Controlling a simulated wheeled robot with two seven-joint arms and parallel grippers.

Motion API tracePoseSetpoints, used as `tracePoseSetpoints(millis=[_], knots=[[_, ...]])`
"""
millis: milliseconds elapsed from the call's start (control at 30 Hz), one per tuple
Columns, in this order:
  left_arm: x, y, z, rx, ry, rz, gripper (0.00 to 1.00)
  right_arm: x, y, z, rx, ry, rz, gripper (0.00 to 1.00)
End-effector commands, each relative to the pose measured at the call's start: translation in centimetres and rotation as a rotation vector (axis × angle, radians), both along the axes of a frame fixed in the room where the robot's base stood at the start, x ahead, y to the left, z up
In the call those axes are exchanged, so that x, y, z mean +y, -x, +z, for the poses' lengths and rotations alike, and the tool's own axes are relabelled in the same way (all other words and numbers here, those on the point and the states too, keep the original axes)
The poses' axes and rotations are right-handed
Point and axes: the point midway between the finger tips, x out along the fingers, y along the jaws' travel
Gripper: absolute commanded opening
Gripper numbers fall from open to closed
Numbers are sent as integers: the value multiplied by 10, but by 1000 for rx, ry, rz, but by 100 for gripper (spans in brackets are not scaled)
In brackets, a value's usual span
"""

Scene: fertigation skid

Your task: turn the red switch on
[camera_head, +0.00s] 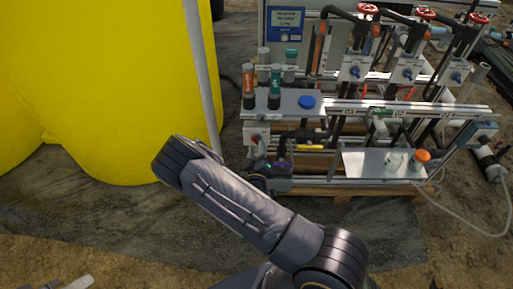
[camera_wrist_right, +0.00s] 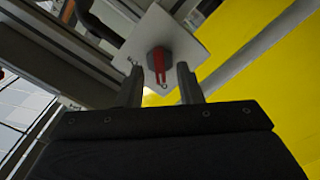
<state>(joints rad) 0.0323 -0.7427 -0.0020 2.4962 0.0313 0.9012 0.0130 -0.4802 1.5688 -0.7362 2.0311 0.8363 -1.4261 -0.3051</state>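The red switch (camera_wrist_right: 158,65) is a red handle on a dark round base, mounted on a light grey plate (camera_wrist_right: 178,38) in the right wrist view. In the head view, the red switch (camera_head: 255,138) sits on a small pale box at the left end of the skid. My right gripper (camera_wrist_right: 159,86) is open, with one finger on each side of the handle's line. Clear gaps show between the handle and both fingers. In the head view, my right gripper (camera_head: 259,158) is just below the switch box, partly hidden by my forearm.
A large yellow tank (camera_head: 90,80) stands left of the skid, with a pale upright pole (camera_head: 203,75) between them. Bottles (camera_head: 275,85), a blue cap (camera_head: 306,102) and red valve wheels (camera_head: 367,9) are on the skid. Open ground lies in front.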

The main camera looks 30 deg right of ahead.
Motion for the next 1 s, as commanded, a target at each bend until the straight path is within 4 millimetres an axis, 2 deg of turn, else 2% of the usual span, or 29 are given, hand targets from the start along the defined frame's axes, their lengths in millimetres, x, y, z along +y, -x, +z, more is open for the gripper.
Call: tracePoseSetpoints(millis=[133, 433, 700, 1000], knots=[[0, 0, -2, 0, 0, 0, 36, -7, -10, 0, 0, 0, -1, 33], [0, 0, -2, 0, 0, 0, 36, -8, -13, 0, 1, 0, -1, 33], [0, 0, -2, 0, 0, 0, 36, -8, -13, 0, 1, 0, -1, 0], [0, 0, -3, 0, 0, 0, 36, -8, -12, -1, -8, -15, -1, 0]])
